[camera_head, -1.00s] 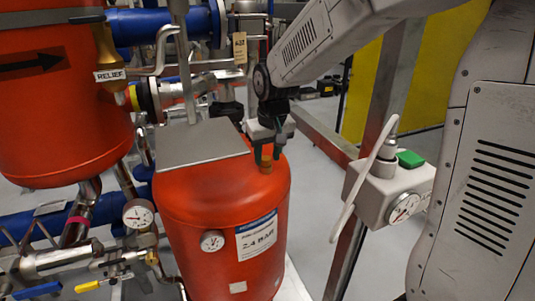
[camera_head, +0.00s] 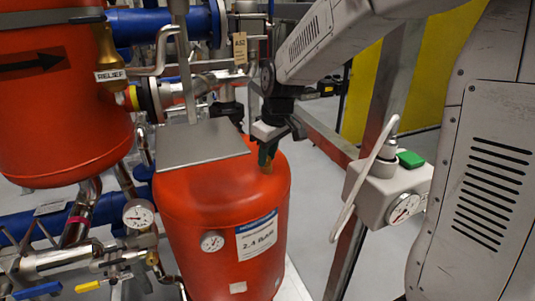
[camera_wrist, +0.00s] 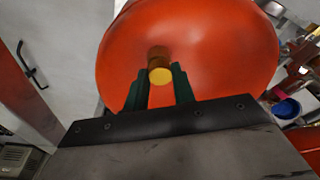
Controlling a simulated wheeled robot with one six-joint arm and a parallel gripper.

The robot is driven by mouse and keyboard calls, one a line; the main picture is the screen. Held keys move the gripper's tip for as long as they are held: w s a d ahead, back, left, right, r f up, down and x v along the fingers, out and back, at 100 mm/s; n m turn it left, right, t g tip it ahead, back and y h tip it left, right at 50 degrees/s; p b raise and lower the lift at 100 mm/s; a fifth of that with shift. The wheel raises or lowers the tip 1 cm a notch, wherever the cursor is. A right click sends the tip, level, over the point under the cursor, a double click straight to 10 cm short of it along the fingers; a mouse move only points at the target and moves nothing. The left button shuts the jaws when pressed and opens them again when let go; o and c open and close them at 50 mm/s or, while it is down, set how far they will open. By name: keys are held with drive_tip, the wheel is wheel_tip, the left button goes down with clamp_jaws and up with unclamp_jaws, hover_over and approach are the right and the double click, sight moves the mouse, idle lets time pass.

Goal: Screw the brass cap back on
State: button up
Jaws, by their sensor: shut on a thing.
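The brass cap (camera_wrist: 160,74) is at the top of the red vessel (camera_wrist: 215,50), between the two green fingers of my gripper (camera_wrist: 160,82) in the wrist view. A darker brass part shows right behind the cap against the vessel. In the head view my gripper (camera_head: 267,155) points down at the vessel's top (camera_head: 220,200) and is shut on the cap (camera_head: 265,168), mostly hidden by the fingers. I cannot tell how far the cap is threaded on.
A grey plate (camera_head: 203,144) on a post stands left of my gripper, close by. A pressure gauge (camera_head: 212,241) and a "2.4 BAR" label (camera_head: 257,236) are on the vessel. A grey box with a gauge (camera_head: 385,190) stands to the right.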

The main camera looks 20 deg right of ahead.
drive_tip(key=m+h, duration=0.1)
drive_tip(key=m, duration=0.5)
drive_tip(key=shift+m, duration=0.4)
drive_tip(key=o, duration=0.9)
drive_tip(key=shift+d, duration=0.1)
drive_tip(key=shift+r, duration=0.1)
wheel_tip(320, 180, up, 8)
drive_tip(key=s+f, duration=0.1)
drive_tip(key=s, duration=0.1)
drive_tip(key=s+d, duration=0.2)
drive_tip(key=s, duration=2.5)
drive_tip(key=shift+s+d+f+n+g, duration=0.3)
drive_tip(key=shift+f+n, duration=0.05)
drive_tip(key=shift+n, duration=0.05)
